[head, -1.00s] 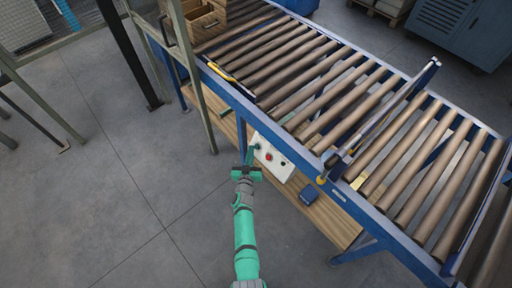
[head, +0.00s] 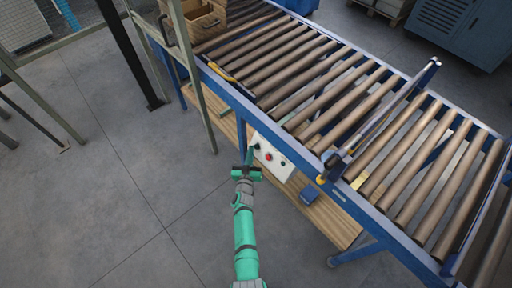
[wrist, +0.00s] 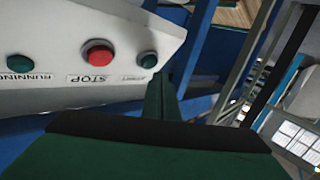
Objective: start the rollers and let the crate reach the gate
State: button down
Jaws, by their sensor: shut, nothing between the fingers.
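The wooden crate (head: 208,22) sits on the rollers (head: 290,65) at the upper left in the head view, partly cut off by the frame and crossed by a post. The gate (head: 385,115) spans the conveyor farther right, apart from the crate. A white control box (head: 272,160) is on the conveyor's near side. In the wrist view it shows a red STOP button (wrist: 99,53), a green button (wrist: 148,59) and a dark green RUNNING lamp (wrist: 20,63). My gripper (head: 251,153) is shut and empty, its tip close by the green button; I cannot tell whether they touch.
A yellow and black piece (head: 224,74) lies along the near rail. A greenish post (head: 193,85) stands left of my gripper. The floor at left is largely clear.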

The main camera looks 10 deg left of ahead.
jog(key=shift+w+d+f, duration=0.25)
jog(key=shift+w, duration=0.05)
